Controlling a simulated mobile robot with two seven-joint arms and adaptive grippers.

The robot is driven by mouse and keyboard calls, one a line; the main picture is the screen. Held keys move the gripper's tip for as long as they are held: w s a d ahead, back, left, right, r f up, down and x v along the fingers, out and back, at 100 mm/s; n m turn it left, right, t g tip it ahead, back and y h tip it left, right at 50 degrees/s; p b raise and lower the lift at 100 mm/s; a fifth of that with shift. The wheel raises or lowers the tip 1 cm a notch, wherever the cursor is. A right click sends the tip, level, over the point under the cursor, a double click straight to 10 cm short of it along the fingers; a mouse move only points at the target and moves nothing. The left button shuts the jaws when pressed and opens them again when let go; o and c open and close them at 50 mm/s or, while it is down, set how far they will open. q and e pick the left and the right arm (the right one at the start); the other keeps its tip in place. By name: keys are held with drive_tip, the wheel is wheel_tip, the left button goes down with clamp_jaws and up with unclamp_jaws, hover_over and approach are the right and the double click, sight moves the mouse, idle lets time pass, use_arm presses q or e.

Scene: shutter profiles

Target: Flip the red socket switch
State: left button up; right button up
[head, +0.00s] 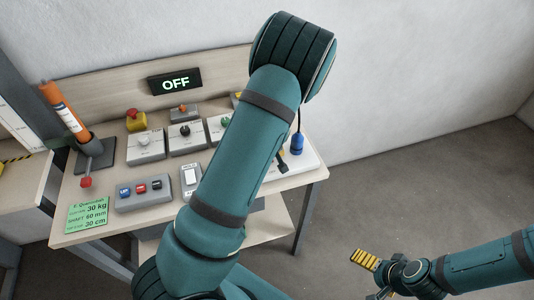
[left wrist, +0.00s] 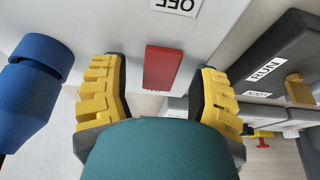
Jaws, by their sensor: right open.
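The red socket switch (left wrist: 163,68) shows in the left wrist view as a red rocker on a white panel (left wrist: 110,25) with an upside-down OFF label (left wrist: 176,5). My left gripper (left wrist: 160,84) is open, with one yellow finger on each side of the switch and a visible gap to both. My right gripper (head: 371,277) is open and empty, low at the right over the floor, away from the table.
A blue plug (left wrist: 30,85) is left of the switch; it also shows in the head view (head: 297,143). A dark unit labelled RUN (left wrist: 268,65) is close on the right. Button boxes (head: 143,194), an orange tube (head: 64,110) and an OFF display (head: 175,82) are on the table.

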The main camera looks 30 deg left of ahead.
use_arm(q)
drive_tip(key=shift+r, duration=0.15)
drive_tip(key=shift+d+r, duration=0.1)
drive_tip(key=shift+r, duration=0.2)
drive_tip(key=v, duration=1.1)
drive_tip(key=shift+s, duration=0.15)
